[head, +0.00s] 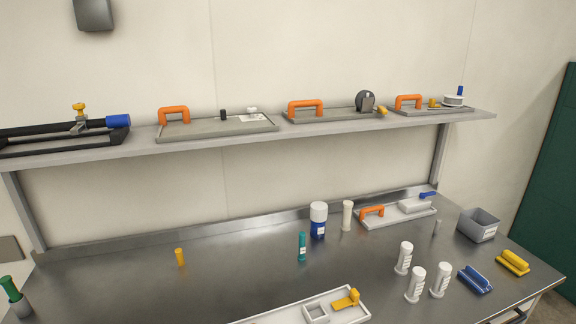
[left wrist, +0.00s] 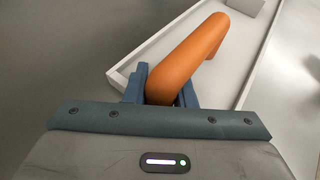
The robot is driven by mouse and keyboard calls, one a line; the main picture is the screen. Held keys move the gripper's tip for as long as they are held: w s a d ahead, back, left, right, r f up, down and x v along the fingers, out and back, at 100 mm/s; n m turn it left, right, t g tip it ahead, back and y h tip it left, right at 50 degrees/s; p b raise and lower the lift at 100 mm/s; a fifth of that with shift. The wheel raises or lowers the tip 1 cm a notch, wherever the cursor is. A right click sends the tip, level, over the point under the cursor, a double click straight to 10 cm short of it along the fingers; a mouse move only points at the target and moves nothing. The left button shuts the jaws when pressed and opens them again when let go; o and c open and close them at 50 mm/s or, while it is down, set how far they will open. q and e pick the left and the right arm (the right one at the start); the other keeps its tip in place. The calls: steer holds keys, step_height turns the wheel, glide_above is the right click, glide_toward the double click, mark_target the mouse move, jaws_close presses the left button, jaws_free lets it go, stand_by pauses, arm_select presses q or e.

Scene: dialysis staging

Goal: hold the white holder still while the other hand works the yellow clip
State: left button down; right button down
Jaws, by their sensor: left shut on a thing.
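A white holder (head: 283,317), a flat tray with a raised rim, lies at the bottom edge of the head view, partly cut off. On it are a small white square frame (head: 316,312) and a yellow clip (head: 346,299) to its right. In the left wrist view, my left gripper (left wrist: 163,88) is shut on an orange handle (left wrist: 192,55). The handle stands on a white tray (left wrist: 238,65), which looks like the same holder. The yellow clip does not show in that view. Neither gripper shows in the head view.
A teal bottle (head: 302,247) stands behind the holder. A shelf (head: 220,140) runs above.

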arm_select(q)
steer(key=c, duration=0.9)
jaws_free()
steer(key=shift+a, duration=0.1)
steer(key=shift+p+v, duration=1.05)
steer(key=shift+v, duration=0.45)
steer(key=shift+p+v, duration=1.35)
steer(key=shift+v, duration=1.1)
